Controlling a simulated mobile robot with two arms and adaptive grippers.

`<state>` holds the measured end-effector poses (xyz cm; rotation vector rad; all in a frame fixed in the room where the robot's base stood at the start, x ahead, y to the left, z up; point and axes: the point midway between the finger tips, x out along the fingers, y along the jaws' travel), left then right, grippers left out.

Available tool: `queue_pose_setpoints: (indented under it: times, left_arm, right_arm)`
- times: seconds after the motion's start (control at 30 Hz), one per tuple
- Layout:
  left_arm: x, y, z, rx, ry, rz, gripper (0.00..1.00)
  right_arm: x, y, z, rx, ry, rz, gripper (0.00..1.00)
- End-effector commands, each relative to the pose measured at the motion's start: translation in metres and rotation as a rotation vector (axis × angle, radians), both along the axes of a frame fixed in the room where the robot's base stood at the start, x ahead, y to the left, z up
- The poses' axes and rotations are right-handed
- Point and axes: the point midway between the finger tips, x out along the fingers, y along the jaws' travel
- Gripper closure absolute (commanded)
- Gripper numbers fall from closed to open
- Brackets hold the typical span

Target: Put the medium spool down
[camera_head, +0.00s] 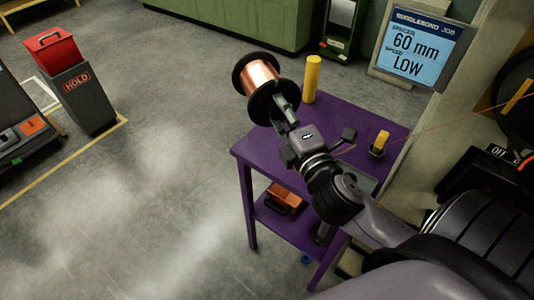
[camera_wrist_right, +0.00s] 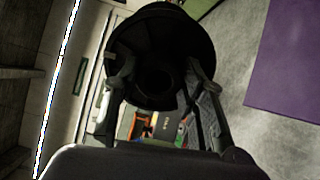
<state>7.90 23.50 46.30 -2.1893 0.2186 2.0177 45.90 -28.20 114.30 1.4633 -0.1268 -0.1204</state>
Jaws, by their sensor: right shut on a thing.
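The medium spool (camera_head: 259,82) has black flanges and copper wire. In the head view it is held up at the far left corner of the purple table (camera_head: 345,113). My right gripper (camera_head: 284,108) is shut on it. In the right wrist view the spool's dark flange and hub (camera_wrist_right: 160,60) sit between the fingers of my right gripper (camera_wrist_right: 165,85). The spool is tilted. Whether it touches the table cannot be told, but it looks raised above it. My left gripper is not in view.
A yellow post (camera_head: 312,79) stands at the table's back, and a shorter yellow peg (camera_head: 381,141) at its right. An orange bin (camera_head: 284,197) is on the lower shelf. A sign (camera_head: 416,50) reads 60 mm, LOW. A HOLD bin (camera_head: 78,90) stands left. Floor between is clear.

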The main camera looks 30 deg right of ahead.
Motion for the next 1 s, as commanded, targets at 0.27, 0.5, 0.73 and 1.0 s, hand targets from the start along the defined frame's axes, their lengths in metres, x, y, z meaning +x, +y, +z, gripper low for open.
queue_pose_setpoints:
  times: [0.27, 0.5, 0.73, 1.0]
  left_arm:
    - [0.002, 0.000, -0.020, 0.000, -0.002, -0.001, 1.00]
    - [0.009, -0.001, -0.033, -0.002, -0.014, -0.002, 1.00]
    - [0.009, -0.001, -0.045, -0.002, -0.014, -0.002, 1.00]
    - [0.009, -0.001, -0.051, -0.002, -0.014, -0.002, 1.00]
  right_arm:
    - [0.002, -0.002, -0.040, -0.005, -0.001, -0.003, 1.00]
    - [0.002, -0.002, -0.094, -0.003, -0.003, -0.003, 1.00]
    - [0.002, -0.002, -0.137, -0.005, -0.004, -0.002, 1.00]
    - [0.002, -0.002, -0.154, -0.005, -0.006, -0.001, 1.00]
